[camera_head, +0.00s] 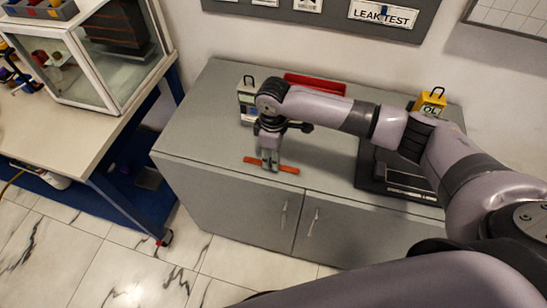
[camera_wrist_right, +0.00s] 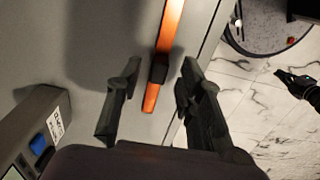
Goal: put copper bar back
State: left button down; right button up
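The copper bar (camera_head: 284,168) is a thin orange bar lying near the front edge of the grey cabinet top. In the right wrist view the bar (camera_wrist_right: 171,25) has a dark band across it. My right gripper (camera_head: 270,164) points down at the bar's middle. In the wrist view its two fingers (camera_wrist_right: 158,88) are spread on either side of the bar, with gaps to it; I cannot tell its exact height above the bar. A dark shape that looks like my left gripper (camera_wrist_right: 298,84) shows at the right of the wrist view, over the floor; its fingers are unclear.
A grey device (camera_head: 246,100) and a red tray (camera_head: 316,83) stand at the back of the cabinet (camera_head: 215,130). A yellow device (camera_head: 430,103) and a dark flat unit (camera_head: 405,178) are at the right. A workbench (camera_head: 85,140) with a glass case stands left.

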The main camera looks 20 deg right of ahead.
notch_tip(320, 180, up, 10)
jog(key=b, duration=0.1)
jog(key=shift+r, duration=0.2)
dwell(0.4)
